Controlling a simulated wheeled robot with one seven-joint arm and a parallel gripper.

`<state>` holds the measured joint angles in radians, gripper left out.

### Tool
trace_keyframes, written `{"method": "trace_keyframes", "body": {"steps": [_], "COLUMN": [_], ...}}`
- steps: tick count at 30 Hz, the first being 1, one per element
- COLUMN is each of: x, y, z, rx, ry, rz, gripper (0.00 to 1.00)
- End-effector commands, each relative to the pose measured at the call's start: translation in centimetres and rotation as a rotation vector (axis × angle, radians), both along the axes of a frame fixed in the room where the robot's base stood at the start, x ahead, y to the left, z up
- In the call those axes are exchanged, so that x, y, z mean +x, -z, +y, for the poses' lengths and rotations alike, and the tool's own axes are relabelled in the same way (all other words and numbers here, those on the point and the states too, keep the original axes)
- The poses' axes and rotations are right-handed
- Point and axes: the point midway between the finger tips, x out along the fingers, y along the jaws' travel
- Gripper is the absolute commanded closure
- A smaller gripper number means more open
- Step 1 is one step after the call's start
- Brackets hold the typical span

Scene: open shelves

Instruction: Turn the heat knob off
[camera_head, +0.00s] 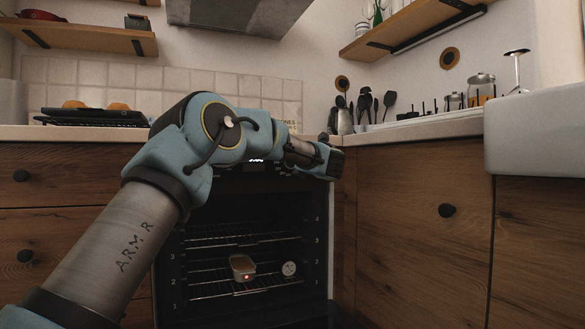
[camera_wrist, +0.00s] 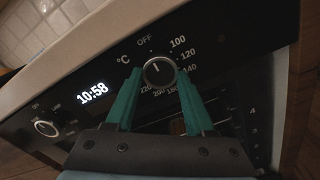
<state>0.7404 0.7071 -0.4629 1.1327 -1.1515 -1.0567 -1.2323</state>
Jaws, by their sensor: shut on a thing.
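The heat knob (camera_wrist: 158,71) is a round dark knob with a light rim on the black oven panel (camera_wrist: 110,62). Its dial reads OFF, °C and 100 upward. A small pale mark on the knob face points roughly toward the OFF label. My gripper (camera_wrist: 160,72) has its two teal fingers on either side of the knob, shut on it. In the head view my gripper (camera_head: 334,163) is at the right end of the oven panel, and my arm hides most of the panel and the knob.
A second knob (camera_wrist: 46,128) and a lit clock (camera_wrist: 93,93) reading 10:58 are left on the panel. The counter (camera_head: 420,127) with utensils (camera_head: 365,103) and a white sink (camera_head: 535,133) are right.

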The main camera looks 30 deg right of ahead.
Motion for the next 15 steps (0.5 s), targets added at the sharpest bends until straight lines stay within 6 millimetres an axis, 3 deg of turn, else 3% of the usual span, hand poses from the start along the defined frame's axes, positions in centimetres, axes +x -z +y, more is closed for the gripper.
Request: {"method": "trace_keyframes", "body": {"steps": [10,11,15], "x": [0.01,0.01,0.01], "y": [0.17,0.17,0.12], "z": [0.00,0.00,-0.01], "rx": [-0.003,-0.003,-0.002], "ry": [-0.001,-0.001,0.000], "rz": [0.003,0.003,0.002], "gripper": [1.00,0.43,0.27]}}
